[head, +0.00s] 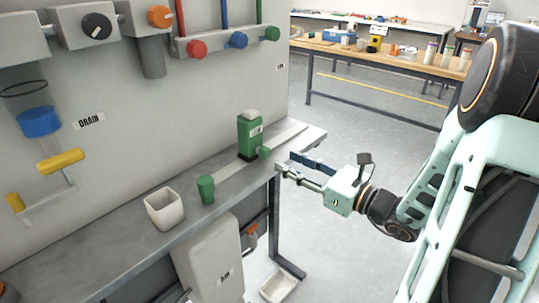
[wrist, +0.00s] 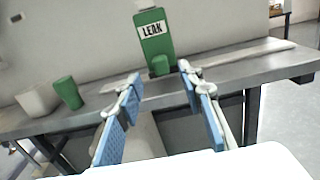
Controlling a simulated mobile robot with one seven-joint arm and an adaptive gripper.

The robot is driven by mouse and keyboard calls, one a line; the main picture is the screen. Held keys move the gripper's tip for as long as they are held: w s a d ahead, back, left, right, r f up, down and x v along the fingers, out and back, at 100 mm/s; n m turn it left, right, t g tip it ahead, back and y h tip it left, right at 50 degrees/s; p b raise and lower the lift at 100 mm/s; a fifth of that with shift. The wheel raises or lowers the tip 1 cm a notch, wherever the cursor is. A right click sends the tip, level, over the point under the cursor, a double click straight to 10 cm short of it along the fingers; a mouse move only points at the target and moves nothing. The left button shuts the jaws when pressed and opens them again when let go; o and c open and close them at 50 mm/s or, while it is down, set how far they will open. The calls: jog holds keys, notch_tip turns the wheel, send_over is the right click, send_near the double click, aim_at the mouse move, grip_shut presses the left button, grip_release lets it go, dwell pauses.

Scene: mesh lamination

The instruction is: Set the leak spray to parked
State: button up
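The leak spray is a green block with a white LEAK label (head: 249,136), upright on a pale strip along the workbench. A short green knob (head: 265,153) sticks out low on its front. In the wrist view the spray (wrist: 152,40) is ahead, with the knob (wrist: 161,65) showing between my fingertips. My gripper (head: 287,164) is open and empty at the bench's front edge, a little short of the spray. It also shows in the wrist view (wrist: 160,73), its two blue-padded fingers apart. I cannot tell whether a finger touches the knob.
A green cylinder (head: 206,190) and a white cup (head: 164,209) stand on the bench left of the spray. A wall panel with red (head: 196,49), blue and green knobs rises behind. A white tray (head: 279,285) lies on the floor. The pale strip is clear right of the spray.

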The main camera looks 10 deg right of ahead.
aim_at(268, 152)
jog(key=b+x, duration=0.1)
jog(key=x, duration=0.6)
jog(key=shift+w+a, duration=0.15)
jog(key=shift+w, duration=0.05)
jog(key=shift+c, duration=0.7)
grip_shut()
